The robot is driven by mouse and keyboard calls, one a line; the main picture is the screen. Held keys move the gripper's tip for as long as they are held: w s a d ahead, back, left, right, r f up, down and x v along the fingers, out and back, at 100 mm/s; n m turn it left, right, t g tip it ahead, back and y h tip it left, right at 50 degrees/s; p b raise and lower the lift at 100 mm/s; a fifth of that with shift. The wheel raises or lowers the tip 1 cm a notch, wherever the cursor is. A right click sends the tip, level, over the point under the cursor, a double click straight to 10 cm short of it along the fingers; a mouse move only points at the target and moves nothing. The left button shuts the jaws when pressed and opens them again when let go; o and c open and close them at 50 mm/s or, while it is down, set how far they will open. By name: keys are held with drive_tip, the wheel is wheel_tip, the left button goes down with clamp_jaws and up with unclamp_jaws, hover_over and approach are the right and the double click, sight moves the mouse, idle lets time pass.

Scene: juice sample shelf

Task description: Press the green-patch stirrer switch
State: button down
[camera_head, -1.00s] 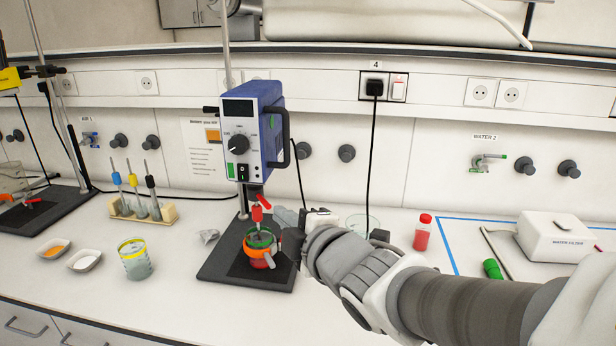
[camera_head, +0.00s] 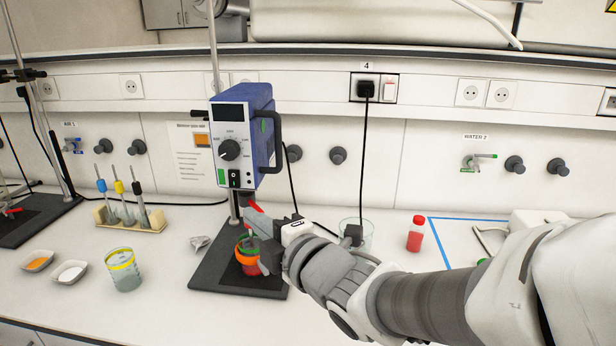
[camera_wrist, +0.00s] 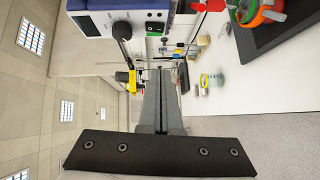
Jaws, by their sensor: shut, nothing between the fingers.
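The overhead stirrer (camera_head: 241,135) is a blue box with a white front, black display and dial, on a stand in the middle of the bench. Its black rocker switch (camera_head: 234,179) is low on the front, beside a green patch (camera_head: 221,177). The wrist view shows the switch (camera_wrist: 155,27) near the top. My gripper (camera_head: 262,226) is shut and empty, below and right of the switch, apart from it. In the wrist view the fingers (camera_wrist: 160,78) lie together. An orange-banded beaker (camera_head: 246,262) under the stirrer is partly hidden by my gripper.
A socket with a black plug and a red-marked switch (camera_head: 389,88) is on the wall. A pipette rack (camera_head: 130,219), a yellow-rimmed beaker (camera_head: 123,270) and two small dishes stand left. A red bottle (camera_head: 415,234) stands right. A clear beaker (camera_head: 365,234) is behind my arm.

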drive_tip(key=p+x, duration=0.2)
drive_tip(key=p, duration=0.2)
approach(230, 187)
drive_tip(key=s+a+x, duration=0.1)
drive_tip(key=x, duration=0.4)
drive_tip(key=shift+w+r, duration=0.1)
drive_tip(key=shift+w, duration=0.7)
drive_tip(key=shift+w+f+b, duration=0.2)
drive_tip(key=shift+f+b, duration=0.2)
drive_tip(key=shift+b, duration=0.75)
drive_tip(key=shift+r, duration=0.3)
drive_tip(key=shift+s+f, duration=0.1)
